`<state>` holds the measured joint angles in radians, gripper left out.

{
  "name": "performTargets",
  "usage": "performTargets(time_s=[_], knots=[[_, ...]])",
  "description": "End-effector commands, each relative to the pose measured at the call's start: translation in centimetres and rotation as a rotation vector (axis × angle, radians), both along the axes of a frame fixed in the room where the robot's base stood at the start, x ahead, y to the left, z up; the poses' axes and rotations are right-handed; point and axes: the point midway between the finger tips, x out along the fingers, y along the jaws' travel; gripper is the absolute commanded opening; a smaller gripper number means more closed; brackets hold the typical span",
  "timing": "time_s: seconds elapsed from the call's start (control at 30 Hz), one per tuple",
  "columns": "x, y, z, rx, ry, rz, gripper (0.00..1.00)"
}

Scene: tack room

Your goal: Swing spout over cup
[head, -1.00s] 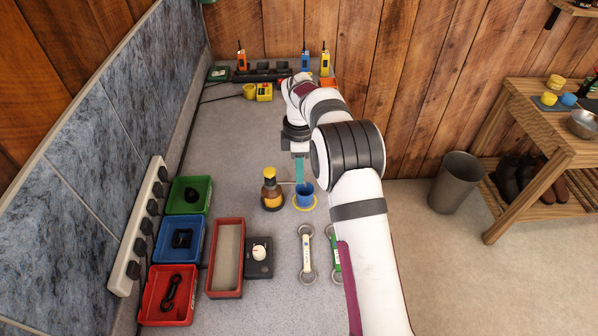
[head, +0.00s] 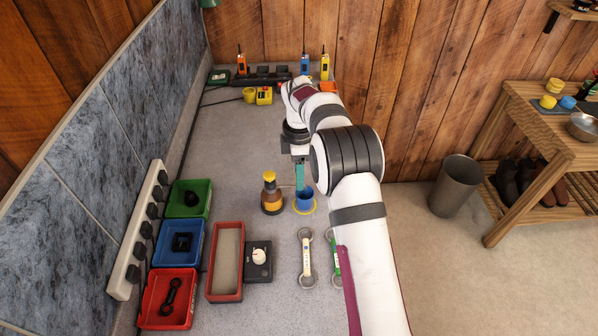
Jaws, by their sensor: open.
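An amber bottle with a yellow pump top (head: 270,194) stands upright on the counter. Its thin spout points right, toward the blue cup (head: 305,203), which sits inside a yellow ring (head: 304,212) on the counter. My gripper (head: 299,178) points down just above and behind the cup, close to the spout's end. Its teal fingers look like one narrow strip from here, so the gap between them is hard to see. I cannot tell whether a finger touches the spout, or whether the spout's tip is over the cup.
Green (head: 189,199), blue (head: 178,243) and red (head: 167,297) bins stand at left, beside an empty red-rimmed tray (head: 241,262) and a black box with a white knob (head: 258,257). Two wrenches (head: 306,258) lie in front. Radios (head: 305,66) stand at the back. Counter behind the bottle is clear.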

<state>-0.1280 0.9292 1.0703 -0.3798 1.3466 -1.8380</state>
Motion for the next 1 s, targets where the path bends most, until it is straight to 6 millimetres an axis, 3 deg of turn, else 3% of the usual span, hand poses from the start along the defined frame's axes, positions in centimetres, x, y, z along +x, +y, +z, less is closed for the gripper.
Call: performTargets(time_s=[0.17,0.5,0.63,0.8,1.0], knots=[[0.0,0.0,1.2,0.001,-0.001,-0.001,0.53],[0.1,0.0,10.8,0.001,-0.005,-0.001,0.53],[0.1,0.0,13.8,0.0,-0.004,0.0,0.53],[0.0,0.0,15.6,0.0,-0.002,0.0,0.53],[0.0,0.0,15.8,0.0,0.0,0.0,0.53]])
